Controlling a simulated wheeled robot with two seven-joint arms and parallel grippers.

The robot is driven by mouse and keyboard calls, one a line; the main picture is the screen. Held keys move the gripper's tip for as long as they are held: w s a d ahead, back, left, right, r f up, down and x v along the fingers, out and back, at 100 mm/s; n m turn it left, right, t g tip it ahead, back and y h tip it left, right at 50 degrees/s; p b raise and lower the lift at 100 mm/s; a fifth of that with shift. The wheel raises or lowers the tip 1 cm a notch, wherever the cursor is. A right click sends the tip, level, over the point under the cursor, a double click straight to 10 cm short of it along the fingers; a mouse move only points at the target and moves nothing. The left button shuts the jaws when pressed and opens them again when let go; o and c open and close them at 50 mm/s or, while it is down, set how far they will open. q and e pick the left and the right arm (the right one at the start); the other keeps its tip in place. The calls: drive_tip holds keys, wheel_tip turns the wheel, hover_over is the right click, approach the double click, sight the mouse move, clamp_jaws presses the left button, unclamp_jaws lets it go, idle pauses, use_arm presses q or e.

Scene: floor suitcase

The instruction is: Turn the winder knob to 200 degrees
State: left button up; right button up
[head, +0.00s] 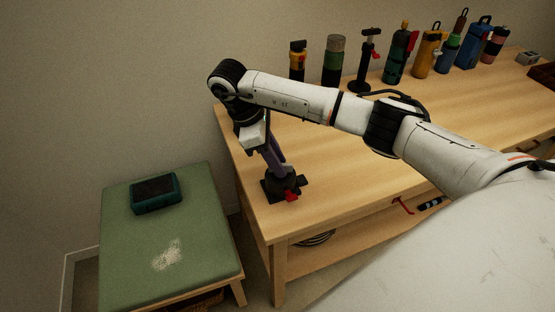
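A small dark device with a red part, which looks like the winder (270,188), stands at the table's near left corner. Its knob cannot be made out, and its angle cannot be read. My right arm reaches across the table from the right and bends down over the device. My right gripper (281,172) points down with its fingertips at the top of the device. The fingers and the dark device blend together, so I cannot tell whether they are shut on it. My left gripper is out of view.
The wooden table (330,165) is bare around the device. Several bottles and pump-like tools, among them a yellow bottle (427,54), line its back edge. A green padded stool (195,240) with a dark teal box (156,194) stands at the left. A red handle (402,206) shows below the front edge.

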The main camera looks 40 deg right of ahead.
drive_tip(key=p+v, duration=0.2)
drive_tip(key=v, duration=0.8)
drive_tip(key=shift+a, duration=0.15)
idle(0.4)
